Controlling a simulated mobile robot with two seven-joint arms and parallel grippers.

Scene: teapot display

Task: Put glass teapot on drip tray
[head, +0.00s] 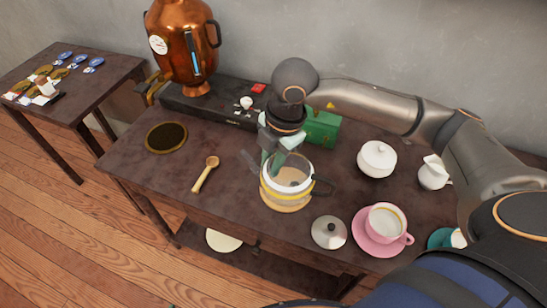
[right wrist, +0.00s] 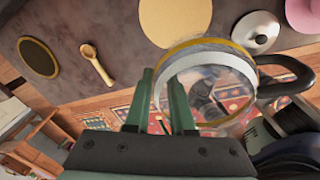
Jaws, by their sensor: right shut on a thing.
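The glass teapot (head: 272,198) has a gold band, a clear body and a dark handle; it also shows in the right wrist view (right wrist: 215,48). My right gripper (head: 280,160) is shut on its rim at the back left, and its green fingers also show in the right wrist view (right wrist: 162,98). The teapot looks upright and apart from a pale round mat (right wrist: 178,20). The drip tray (head: 166,137) is a dark disc with a brass rim, left on the table; it is also in the right wrist view (right wrist: 38,58). My left gripper is not in view.
A wooden scoop (head: 204,175) lies between tray and teapot. A lid (head: 329,232), a pink cup (head: 385,221) on a saucer and a white sugar bowl (head: 376,159) stand to the right. A copper urn (head: 181,40) and a green box (head: 322,128) are behind. The drip tray is bare.

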